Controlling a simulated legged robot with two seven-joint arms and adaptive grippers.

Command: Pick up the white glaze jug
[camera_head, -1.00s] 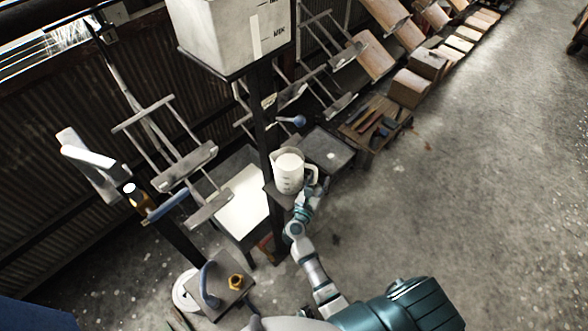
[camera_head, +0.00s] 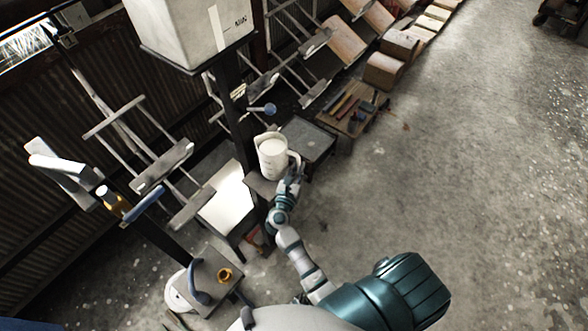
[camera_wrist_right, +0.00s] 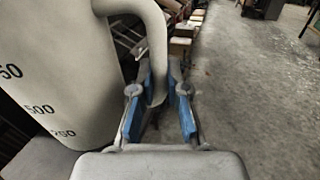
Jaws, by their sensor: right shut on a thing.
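The white glaze jug (camera_head: 272,157) stands upright on a small dark shelf (camera_head: 259,185) fixed to a black post in the head view. It is a pale measuring jug with dark marks, and its handle is on the right side. In the right wrist view the jug (camera_wrist_right: 62,75) fills the left, and its handle (camera_wrist_right: 157,55) comes down between the blue finger pads. My right gripper (camera_wrist_right: 158,108) is shut on the handle; it also shows beside the jug in the head view (camera_head: 291,176). My left gripper is not in view.
A blue ball-ended lever (camera_head: 268,109) is just above the jug. A grey table (camera_head: 307,140) stands behind it. The concrete floor to the right is open.

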